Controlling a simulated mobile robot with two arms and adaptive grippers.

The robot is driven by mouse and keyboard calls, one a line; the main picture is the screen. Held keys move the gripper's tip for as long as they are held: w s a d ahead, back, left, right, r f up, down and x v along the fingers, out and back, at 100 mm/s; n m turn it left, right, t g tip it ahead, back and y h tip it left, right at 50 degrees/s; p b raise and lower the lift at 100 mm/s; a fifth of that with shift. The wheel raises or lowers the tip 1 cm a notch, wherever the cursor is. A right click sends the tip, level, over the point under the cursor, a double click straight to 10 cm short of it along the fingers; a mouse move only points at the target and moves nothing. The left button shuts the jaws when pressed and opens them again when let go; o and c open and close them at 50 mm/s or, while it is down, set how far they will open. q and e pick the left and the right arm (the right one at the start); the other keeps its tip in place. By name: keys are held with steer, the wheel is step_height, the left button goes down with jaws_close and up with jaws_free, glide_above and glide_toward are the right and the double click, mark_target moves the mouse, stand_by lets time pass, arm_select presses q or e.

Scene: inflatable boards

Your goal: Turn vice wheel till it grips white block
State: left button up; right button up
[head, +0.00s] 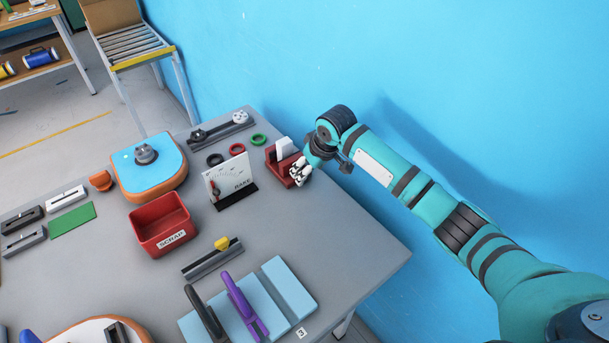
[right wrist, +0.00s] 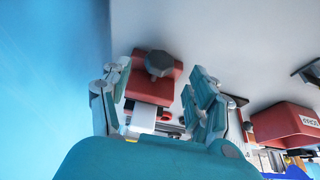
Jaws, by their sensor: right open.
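The red vice (head: 272,164) stands near the table's far right edge, with the white block (head: 284,147) upright in it. In the right wrist view the red vice (right wrist: 170,82) shows its dark grey wheel (right wrist: 158,63) on the upper side, and the white block (right wrist: 145,112) lower down. My right gripper (head: 299,170) is at the vice's right side in the head view. In the right wrist view my right gripper (right wrist: 160,88) is open, its fingers spread to either side of the vice. I cannot tell whether a finger touches the wheel. My left gripper is out of view.
A red scrap bin (head: 162,226) and a blue-topped board (head: 148,168) are farther left. A blue wall (head: 400,80) rises close behind my right arm.

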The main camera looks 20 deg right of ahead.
mark_target(305, 183)
steer(key=x, duration=0.5)
steer(key=shift+w+f, duration=0.1)
steer(key=shift+f, duration=0.2)
steer(key=c, duration=1.1)
steer(key=shift+d+y, duration=0.1)
steer(key=shift+y, duration=0.4)
steer(key=shift+c, duration=0.2)
steer(key=shift+w+f+m+g+y+b, duration=0.15)
steer(key=shift+m+g+y+b, duration=0.25)
steer(key=shift+g+y+b, duration=0.6)
steer(key=shift+t+y+p, duration=0.3)
steer(key=shift+y, duration=0.1)
steer(key=o, duration=1.1)
